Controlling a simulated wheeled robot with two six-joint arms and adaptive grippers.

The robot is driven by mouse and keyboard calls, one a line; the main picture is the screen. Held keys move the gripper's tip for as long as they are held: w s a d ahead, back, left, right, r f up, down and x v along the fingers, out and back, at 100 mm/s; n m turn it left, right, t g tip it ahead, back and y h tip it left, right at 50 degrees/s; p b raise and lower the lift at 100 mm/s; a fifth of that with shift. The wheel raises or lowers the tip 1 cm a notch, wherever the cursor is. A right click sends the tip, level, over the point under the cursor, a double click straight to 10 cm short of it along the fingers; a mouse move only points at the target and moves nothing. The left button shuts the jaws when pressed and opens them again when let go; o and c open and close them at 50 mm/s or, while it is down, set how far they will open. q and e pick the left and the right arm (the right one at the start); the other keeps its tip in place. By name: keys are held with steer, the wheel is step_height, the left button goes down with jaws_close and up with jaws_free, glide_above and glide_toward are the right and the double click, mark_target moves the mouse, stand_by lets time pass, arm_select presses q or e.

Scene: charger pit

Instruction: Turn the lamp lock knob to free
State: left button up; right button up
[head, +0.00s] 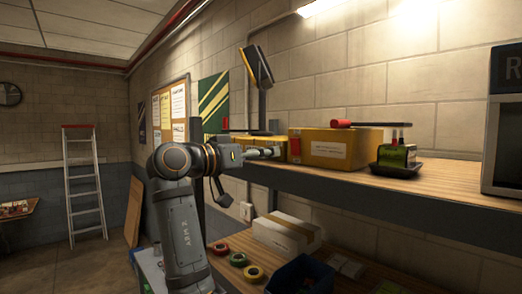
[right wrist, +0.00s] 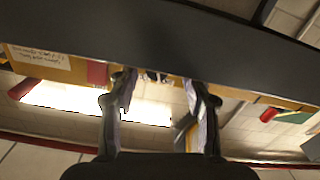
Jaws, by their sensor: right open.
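The lamp (head: 258,67) has a tilted dark panel head with a yellow edge and stands on a dark post above the shelf's far end. Its lock knob cannot be made out clearly. My right gripper (head: 277,153) is at the shelf's front edge, below the lamp and in front of the yellow boxes, pointing right. In the right wrist view its two fingers (right wrist: 160,88) are apart, with small blurred shapes beyond them and no clear object held. A dark panel with a yellow edge, likely the lamp head (right wrist: 183,132), shows beside one finger. My left gripper is out of view.
The wooden shelf (head: 450,178) has a thick dark front edge. Below are a white box (head: 287,232), tape rolls (head: 238,259) and a blue bin (head: 300,275).

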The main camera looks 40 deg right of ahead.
steer(key=shift+s, duration=0.15)
steer(key=shift+c, duration=0.9)
jaws_close()
steer(key=m+b, duration=0.2)
steer(key=b, duration=0.1)
steer(key=shift+d+f, duration=0.1)
steer(key=shift+f, duration=0.15)
steer(key=shift+m, duration=0.7)
steer(key=shift+r+m+b, duration=0.25)
steer(key=shift+m+b, duration=0.05)
steer(key=shift+m, duration=0.2)
steer(key=shift+o, duration=0.9)
jaws_free()
